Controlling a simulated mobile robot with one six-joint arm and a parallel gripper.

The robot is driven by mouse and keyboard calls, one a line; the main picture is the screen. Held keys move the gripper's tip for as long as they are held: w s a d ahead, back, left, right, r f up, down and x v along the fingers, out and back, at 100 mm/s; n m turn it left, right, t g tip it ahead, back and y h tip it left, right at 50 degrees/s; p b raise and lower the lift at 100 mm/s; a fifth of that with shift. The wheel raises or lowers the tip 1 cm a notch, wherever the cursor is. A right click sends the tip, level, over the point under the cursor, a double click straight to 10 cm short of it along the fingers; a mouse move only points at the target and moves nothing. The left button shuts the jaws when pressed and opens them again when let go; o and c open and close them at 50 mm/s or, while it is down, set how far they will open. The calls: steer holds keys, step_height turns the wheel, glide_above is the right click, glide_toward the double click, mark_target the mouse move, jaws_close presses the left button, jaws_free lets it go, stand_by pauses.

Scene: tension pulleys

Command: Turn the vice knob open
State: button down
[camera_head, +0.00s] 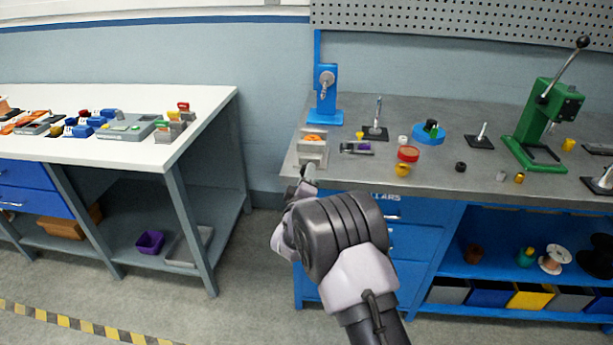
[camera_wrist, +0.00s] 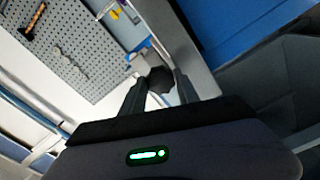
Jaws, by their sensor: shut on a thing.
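The small vice (camera_head: 312,150), beige-grey with an orange part inside, stands at the front left edge of the grey bench. Its knob (camera_wrist: 160,80) shows in the wrist view as a dark, faceted round end between the two fingers. My gripper (camera_head: 308,176) is at the front of the vice, just off the bench edge. In the wrist view my gripper (camera_wrist: 159,90) has one finger on each side of the knob and is shut on it. My arm hides part of the bench front in the head view.
The grey bench (camera_head: 455,185) holds a blue press (camera_head: 325,95), a green press (camera_head: 543,125), a red-lidded jar (camera_head: 407,155) and small parts. A grey tool (camera_head: 357,148) lies right of the vice. A white table (camera_head: 60,150) stands left, with floor between.

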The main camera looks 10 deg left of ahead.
steer(key=shift+f, duration=0.1)
stand_by(0.4)
steer(key=c, duration=0.9)
jaws_free()
steer(key=s+p, duration=0.3)
steer(key=s, duration=1.4)
steer(key=shift+s+a+p, duration=0.25)
steer(key=shift+a+p, duration=0.05)
steer(key=shift+p, duration=0.05)
